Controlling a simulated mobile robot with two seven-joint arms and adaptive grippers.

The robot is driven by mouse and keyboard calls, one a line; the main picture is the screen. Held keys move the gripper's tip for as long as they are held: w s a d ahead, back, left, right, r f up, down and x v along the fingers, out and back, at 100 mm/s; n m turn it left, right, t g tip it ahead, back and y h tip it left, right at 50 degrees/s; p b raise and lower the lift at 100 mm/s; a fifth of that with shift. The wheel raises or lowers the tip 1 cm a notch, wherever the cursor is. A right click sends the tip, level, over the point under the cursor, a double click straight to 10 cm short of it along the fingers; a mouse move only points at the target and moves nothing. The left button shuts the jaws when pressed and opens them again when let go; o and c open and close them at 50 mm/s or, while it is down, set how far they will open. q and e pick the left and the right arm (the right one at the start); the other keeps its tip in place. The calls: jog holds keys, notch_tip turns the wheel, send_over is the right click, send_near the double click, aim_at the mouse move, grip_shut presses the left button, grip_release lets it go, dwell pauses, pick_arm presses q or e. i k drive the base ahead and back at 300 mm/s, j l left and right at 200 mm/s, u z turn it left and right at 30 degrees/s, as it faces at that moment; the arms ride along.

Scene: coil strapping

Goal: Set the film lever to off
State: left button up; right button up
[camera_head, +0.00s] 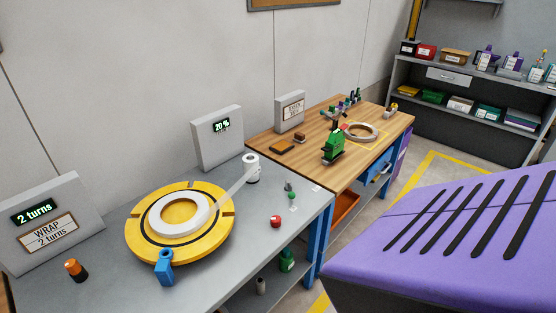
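No part that I can surely call the film lever stands out. A white film roll (251,168) stands upright on the grey bench, with a pale strip of film (232,190) running from it to the white coil (180,214) on the yellow turntable (140,243). To the right of the roll are a small grey-and-green part (289,188), too small to read as a lever or its setting, and a red knob (276,221). Behind the roll a grey box (206,152) displays "20 %". Neither gripper is in view.
A box (75,220) reads "2 turns"; an orange-black knob (76,270) is before it. A blue part (164,267) sits at the turntable's front edge. A wooden table (255,139) with a green tool (333,147) adjoins. A large purple slotted surface (440,260) fills the lower right.

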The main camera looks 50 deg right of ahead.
aim_at(291, 195)
jog(key=l+u, duration=0.4)
jog(key=l, duration=1.2)
jog(key=k+l+u, duration=0.1)
jog(key=l, duration=0.4)
jog(key=k+l, duration=0.1)
jog(key=l, duration=0.45)
jog(key=l+u, duration=0.1)
jog(key=l, duration=0.4)
jog(key=k, duration=0.05)
